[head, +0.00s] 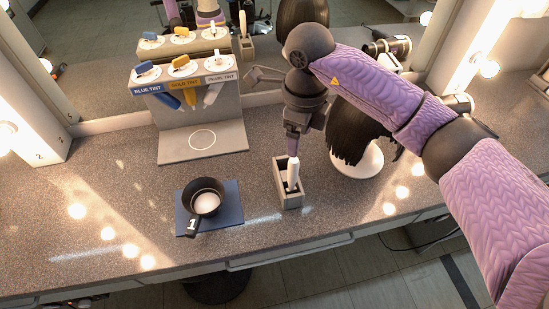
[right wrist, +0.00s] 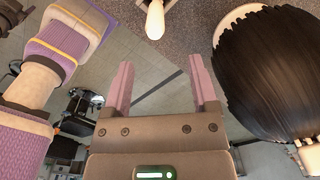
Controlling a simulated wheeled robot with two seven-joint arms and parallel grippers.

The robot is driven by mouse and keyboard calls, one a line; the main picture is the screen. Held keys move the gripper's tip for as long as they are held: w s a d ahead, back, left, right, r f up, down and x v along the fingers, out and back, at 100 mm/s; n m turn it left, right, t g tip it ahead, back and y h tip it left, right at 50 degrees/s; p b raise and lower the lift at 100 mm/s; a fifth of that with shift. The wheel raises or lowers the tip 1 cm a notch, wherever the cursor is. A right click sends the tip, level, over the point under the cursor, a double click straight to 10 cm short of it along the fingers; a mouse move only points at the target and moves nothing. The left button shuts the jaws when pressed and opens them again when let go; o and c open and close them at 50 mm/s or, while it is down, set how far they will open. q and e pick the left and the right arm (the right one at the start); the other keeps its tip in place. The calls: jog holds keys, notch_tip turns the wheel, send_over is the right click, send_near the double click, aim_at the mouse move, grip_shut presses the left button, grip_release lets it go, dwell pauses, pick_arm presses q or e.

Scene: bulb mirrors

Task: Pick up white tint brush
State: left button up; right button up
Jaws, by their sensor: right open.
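The white tint brush (head: 293,172) stands upright with its pale handle up in a small grey holder (head: 290,198) on the counter. My right gripper (head: 292,148) is open and empty, pointing down just above the top of the handle in the head view. In the right wrist view the two purple fingers of my right gripper (right wrist: 162,75) are spread apart. There the pale brush handle (right wrist: 155,20) shows beyond the fingertips, not between them. My left gripper is not in view.
A black bowl (head: 204,202) marked 1 sits on a blue mat (head: 233,192) left of the holder. A tint dispenser (head: 190,91) stands behind it. A dark-haired mannequin head (head: 352,135) on a white base is close right of my gripper. Mirrors line the back.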

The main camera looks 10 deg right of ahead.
aim_at(294, 160)
jog(key=f, duration=0.3)
jog(key=f+b, duration=0.1)
jog(key=f, duration=0.6)
jog(key=shift+s+a+b, duration=0.15)
jog(key=shift+a+b, duration=0.2)
jog(key=shift+b, duration=0.05)
jog(key=shift+r, duration=0.15)
grip_shut()
